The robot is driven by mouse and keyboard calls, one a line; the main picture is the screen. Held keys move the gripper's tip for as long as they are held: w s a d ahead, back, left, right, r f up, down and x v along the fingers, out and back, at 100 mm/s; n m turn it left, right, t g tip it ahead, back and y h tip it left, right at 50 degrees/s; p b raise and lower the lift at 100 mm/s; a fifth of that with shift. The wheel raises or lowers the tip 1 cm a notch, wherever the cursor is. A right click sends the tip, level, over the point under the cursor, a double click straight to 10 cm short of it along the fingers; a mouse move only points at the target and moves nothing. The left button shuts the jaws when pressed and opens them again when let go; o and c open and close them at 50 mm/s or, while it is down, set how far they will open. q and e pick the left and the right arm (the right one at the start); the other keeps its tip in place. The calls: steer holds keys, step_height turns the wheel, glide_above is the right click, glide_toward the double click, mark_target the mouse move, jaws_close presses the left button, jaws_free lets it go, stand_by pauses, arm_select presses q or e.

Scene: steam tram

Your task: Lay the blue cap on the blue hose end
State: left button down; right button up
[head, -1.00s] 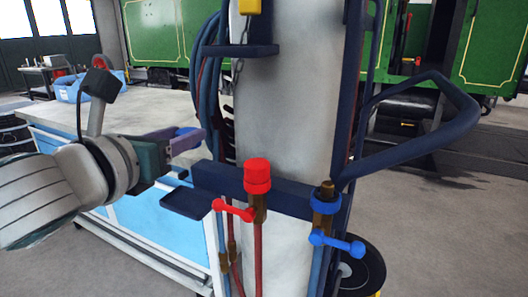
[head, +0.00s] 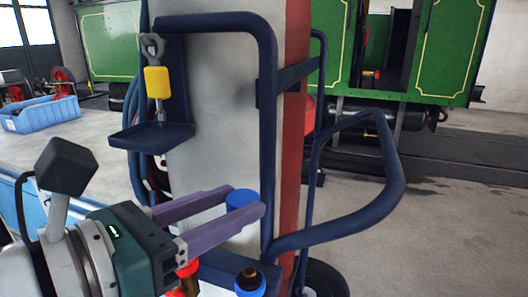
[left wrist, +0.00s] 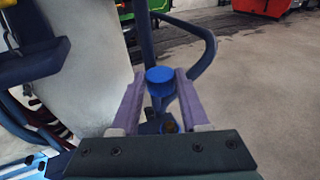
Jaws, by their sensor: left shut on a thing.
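My left gripper (head: 250,207) has purple fingers and is shut on the blue cap (head: 241,197), which looks roughly upright. The cap also shows between the fingertips in the left wrist view (left wrist: 160,75). The blue hose end (head: 249,281) is a brass-topped fitting with a blue ring, at the bottom edge of the head view. The cap is held above it, apart from it, and slightly left of it in that view. In the left wrist view, brass and blue of the hose end (left wrist: 169,127) show below the cap. My right gripper is not in view.
A red-capped fitting (head: 187,269) is partly hidden beneath my left gripper. A dark blue tube frame (head: 268,130) rises close by the fingertips, and a looped rail (head: 390,190) juts right. A small shelf (head: 150,135) with a yellow tag (head: 158,82) is on the post.

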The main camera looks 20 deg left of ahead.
arm_select(q)
step_height(320, 180, down, 7)
steer(key=b, duration=0.7)
steer(key=shift+s+d, duration=0.25)
steer(key=shift+d, duration=0.05)
stand_by(0.7)
steer(key=shift+f, duration=0.15)
steer(key=shift+f+b, duration=0.5)
steer(key=shift+f, duration=0.15)
steer(key=shift+f+b, duration=0.5)
steer(key=shift+f, duration=0.3)
stand_by(1.7)
steer(key=shift+c, duration=1.6)
jaws_free()
